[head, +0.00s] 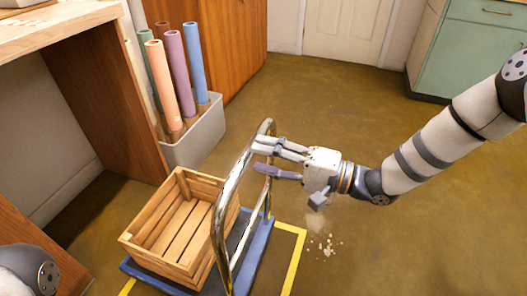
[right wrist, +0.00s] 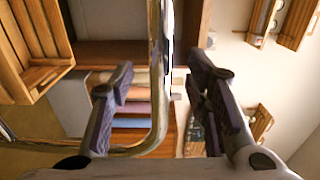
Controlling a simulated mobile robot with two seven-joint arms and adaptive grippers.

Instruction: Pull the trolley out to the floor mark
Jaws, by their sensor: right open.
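The trolley has a blue deck (head: 258,245) and a tall chrome handle (head: 231,190). A slatted wooden crate (head: 200,262) stands on the deck. A yellow floor mark (head: 296,258) shows to the right of the deck, with a bit at its lower left; the trolley hides part of it. My right gripper (head: 257,156) is open at the upper part of the handle. In the right wrist view the chrome bar (right wrist: 157,75) runs between its spread fingers; I cannot tell whether they touch it. My left gripper is out of view.
A grey bin (head: 197,140) with several coloured rolls stands behind the trolley, beside a wooden desk (head: 95,85). Pale crumbs (head: 327,247) lie on the floor at right. The floor on the right is mostly clear up to a green cabinet (head: 480,50).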

